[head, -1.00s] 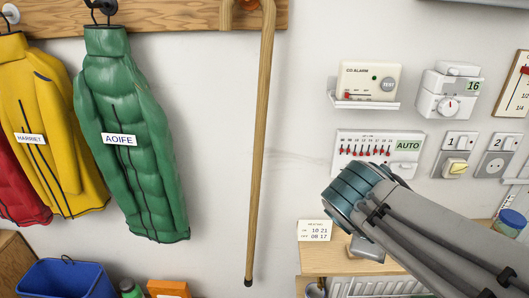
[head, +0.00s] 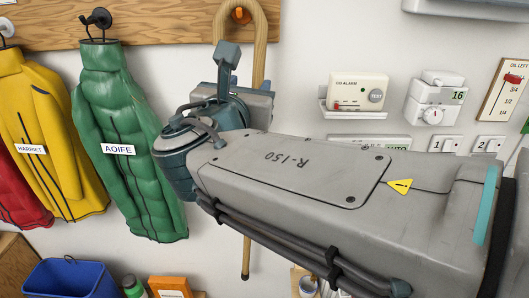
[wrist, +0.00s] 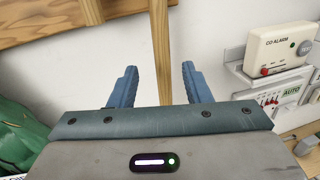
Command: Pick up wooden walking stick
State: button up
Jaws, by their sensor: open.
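The wooden walking stick (head: 260,60) hangs by its crook from a peg (head: 241,14) on the wooden rail, with its shaft close to the white wall. My arm hides the middle of the shaft in the head view; its lower end shows below. My gripper (wrist: 158,67) is open. In the wrist view the stick (wrist: 161,45) runs between the two blue fingers, with a gap on each side. I cannot tell how deep it lies between them. In the head view my gripper (head: 228,58) is mostly edge-on, in front of the upper shaft.
A green jacket (head: 125,150) labelled AOIFE hangs left, close to my wrist, with yellow (head: 40,120) and red jackets beyond. A CO alarm (head: 358,92) on a shelf and a dial unit (head: 435,100) are right. A blue bin (head: 70,280) stands lower left.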

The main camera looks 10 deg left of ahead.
aim_at(257, 74)
jog(key=w+p, duration=0.1)
jog(key=w, duration=0.2)
jog(key=w+p, duration=0.1)
jog(key=w, duration=0.3)
jog(key=shift+w+r, duration=0.2)
jog(key=shift+w, duration=0.05)
jog(key=shift+c, duration=0.3)
grip_shut()
